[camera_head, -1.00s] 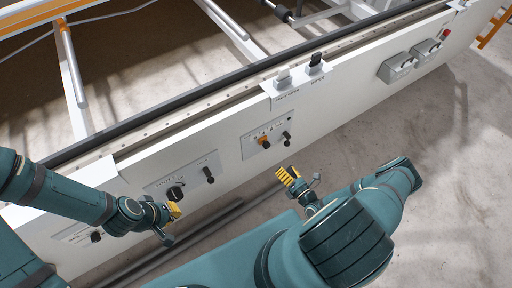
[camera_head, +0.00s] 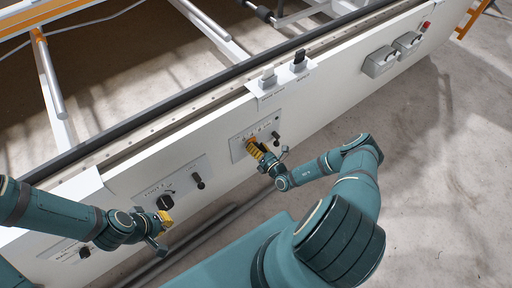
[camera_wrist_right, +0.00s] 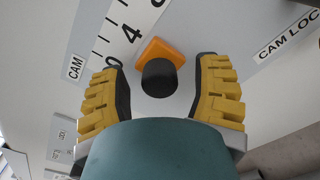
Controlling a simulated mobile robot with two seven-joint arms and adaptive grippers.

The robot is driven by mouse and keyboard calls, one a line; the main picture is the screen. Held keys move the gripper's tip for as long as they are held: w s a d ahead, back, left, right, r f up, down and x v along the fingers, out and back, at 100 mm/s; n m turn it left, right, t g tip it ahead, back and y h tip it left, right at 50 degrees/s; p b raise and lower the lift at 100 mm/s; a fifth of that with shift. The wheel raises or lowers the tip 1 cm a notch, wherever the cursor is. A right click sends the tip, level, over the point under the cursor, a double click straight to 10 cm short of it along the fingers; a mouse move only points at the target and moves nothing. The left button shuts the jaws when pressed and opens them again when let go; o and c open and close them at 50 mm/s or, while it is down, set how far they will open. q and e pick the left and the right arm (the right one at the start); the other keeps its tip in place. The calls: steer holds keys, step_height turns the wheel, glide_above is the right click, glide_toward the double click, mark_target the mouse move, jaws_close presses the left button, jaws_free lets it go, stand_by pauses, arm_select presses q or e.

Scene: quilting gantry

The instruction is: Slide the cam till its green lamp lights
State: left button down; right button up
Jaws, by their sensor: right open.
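The cam shows in the right wrist view as an orange diamond-shaped plate (camera_wrist_right: 160,52) with a black round knob (camera_wrist_right: 159,77) in front of it. It sits near the 0 end of a printed scale labelled CAM. My right gripper (camera_wrist_right: 163,88) is open, its yellow-padded fingers on either side of the knob with gaps on both sides. In the head view my right gripper (camera_head: 259,153) is at the cam panel (camera_head: 239,148) and hides the cam. My left gripper (camera_head: 166,220) is by the lower-left panel; its opening is unclear. No green lamp can be made out.
A black lever (camera_head: 277,138) stands right of the cam on the same panel, near a CAM LOCK label (camera_wrist_right: 292,40). Grey boxes (camera_head: 380,63) are at the far right. Floor in front is clear.

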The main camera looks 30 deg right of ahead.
steer(key=shift+w, duration=0.1)
jaws_close()
steer(key=shift+d, duration=0.65)
jaws_free()
steer(key=s, duration=1.2)
steer(key=shift+d, duration=0.4)
